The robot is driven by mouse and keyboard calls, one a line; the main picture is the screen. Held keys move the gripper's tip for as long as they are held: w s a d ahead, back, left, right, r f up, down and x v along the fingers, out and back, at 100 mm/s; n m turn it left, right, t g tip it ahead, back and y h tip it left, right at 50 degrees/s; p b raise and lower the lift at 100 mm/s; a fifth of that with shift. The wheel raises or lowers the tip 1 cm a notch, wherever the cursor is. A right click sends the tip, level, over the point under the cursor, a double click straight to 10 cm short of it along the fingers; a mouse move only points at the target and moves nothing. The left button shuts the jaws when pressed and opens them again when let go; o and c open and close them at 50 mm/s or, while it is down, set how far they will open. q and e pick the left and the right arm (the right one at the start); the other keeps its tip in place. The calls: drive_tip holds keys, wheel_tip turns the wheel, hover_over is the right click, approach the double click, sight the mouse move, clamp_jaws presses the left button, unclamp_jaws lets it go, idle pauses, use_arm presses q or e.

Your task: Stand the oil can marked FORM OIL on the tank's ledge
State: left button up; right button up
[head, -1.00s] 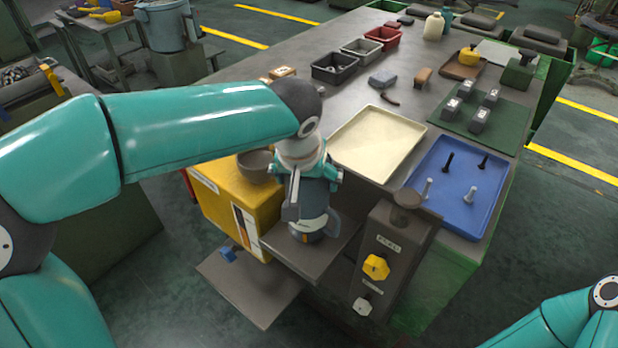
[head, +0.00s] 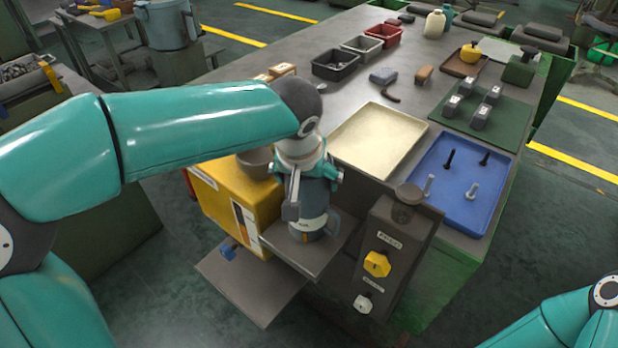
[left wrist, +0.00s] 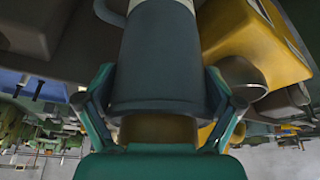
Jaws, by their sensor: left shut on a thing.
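My left gripper (head: 306,180) is shut on a dark blue-grey oil can (head: 309,222) with a pale label band, over the tank's ledge (head: 290,250). The can stands upright. Its bottom is at or just above the ledge; I cannot tell whether it touches. The label is too small to read. In the left wrist view the can's body (left wrist: 165,60) fills the middle between the gripper fingers (left wrist: 165,100). The yellow tank (head: 218,205) is left of the ledge. My right gripper is out of view; only part of my right arm shows.
A grey control box (head: 388,250) with a yellow knob (head: 377,264) stands right of the ledge. Behind are a cream tray (head: 380,140) and a blue tray (head: 462,180) with bolts. A bowl (head: 256,162) sits on the tank. A lower shelf (head: 245,285) juts out below.

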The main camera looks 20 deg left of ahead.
use_arm(q)
drive_tip(key=o, duration=1.5)
drive_tip(key=shift+c, duration=0.2)
drive_tip(key=shift+o, duration=0.2)
